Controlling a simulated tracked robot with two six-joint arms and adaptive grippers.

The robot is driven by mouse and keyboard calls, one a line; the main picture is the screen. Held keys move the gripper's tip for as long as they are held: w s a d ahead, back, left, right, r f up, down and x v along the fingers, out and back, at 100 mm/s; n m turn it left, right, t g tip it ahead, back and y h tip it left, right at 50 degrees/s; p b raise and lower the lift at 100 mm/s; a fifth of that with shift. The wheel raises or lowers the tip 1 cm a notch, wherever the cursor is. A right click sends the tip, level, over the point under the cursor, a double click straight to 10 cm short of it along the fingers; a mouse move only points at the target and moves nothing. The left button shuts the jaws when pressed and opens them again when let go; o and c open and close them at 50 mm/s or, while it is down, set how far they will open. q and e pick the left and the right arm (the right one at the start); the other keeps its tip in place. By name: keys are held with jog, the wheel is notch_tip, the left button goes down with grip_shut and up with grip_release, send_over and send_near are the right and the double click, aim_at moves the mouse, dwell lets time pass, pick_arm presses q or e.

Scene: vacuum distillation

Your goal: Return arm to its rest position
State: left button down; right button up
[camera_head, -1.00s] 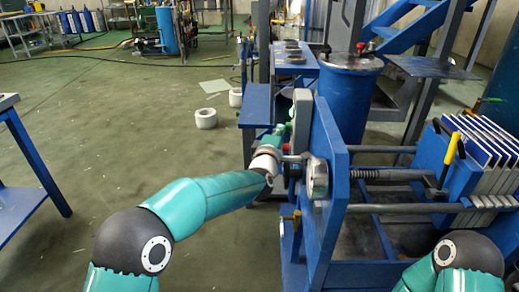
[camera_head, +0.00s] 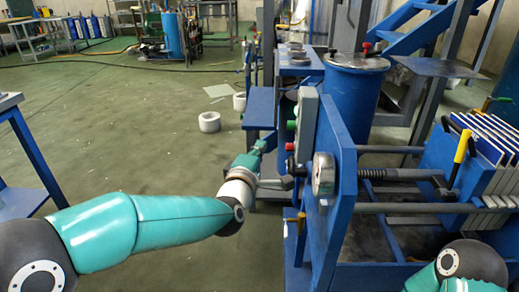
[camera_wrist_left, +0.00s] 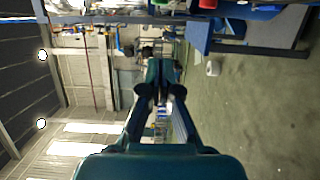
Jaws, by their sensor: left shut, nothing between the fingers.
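My left arm comes in from the left in the head view, and its gripper (camera_head: 264,143) is small there, just left of the grey control box (camera_head: 307,118) with green and red buttons. A narrow gap shows between the gripper and the box. In the left wrist view, the two dark fingers (camera_wrist_left: 161,78) are close together with nothing between them. Only a rounded teal and dark joint of my right arm shows at the bottom right; its gripper is out of view.
A blue press frame (camera_head: 335,150) with a round gauge (camera_head: 323,174) stands right of my left wrist. A blue tank (camera_head: 352,100) stands behind it. A blue table (camera_head: 15,150) is at the left edge. White rolls (camera_head: 209,122) lie on open green floor.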

pick_arm(q)
jog(key=w+a+f+n+g+y, duration=0.1)
jog(key=a+f, duration=0.3)
jog(key=f, duration=0.2)
jog(key=w+a+f+g+y, duration=0.1)
jog(key=a+f, duration=0.3)
jog(key=f, duration=0.3)
jog(key=s+a+f+m+g+y, duration=0.15)
jog(key=s+f, duration=0.25)
jog(key=f, duration=0.5)
jog(key=s+a+f+n+g+h, duration=0.1)
jog(key=s+a+f+g, duration=0.2)
jog(key=f, duration=0.5)
jog(key=s+a+f+m+g, duration=0.1)
jog(key=s+f+m+g, duration=0.35)
jog(key=s+f, duration=0.9)
jog(key=s+d+f+m+g+h, duration=0.1)
jog(key=s+d+f+m+g, duration=0.2)
jog(key=s, duration=0.6)
jog(key=s+d+m+g+h, duration=0.1)
jog(key=s+m+g, duration=0.3)
jog(key=s, duration=0.5)
notch_tip(320, 180, up, 31)
jog(key=m+t+p, duration=0.1)
jog(key=m+p, duration=0.1)
jog(key=p, duration=2.9)
jog(key=shift+w+a, duration=0.2)
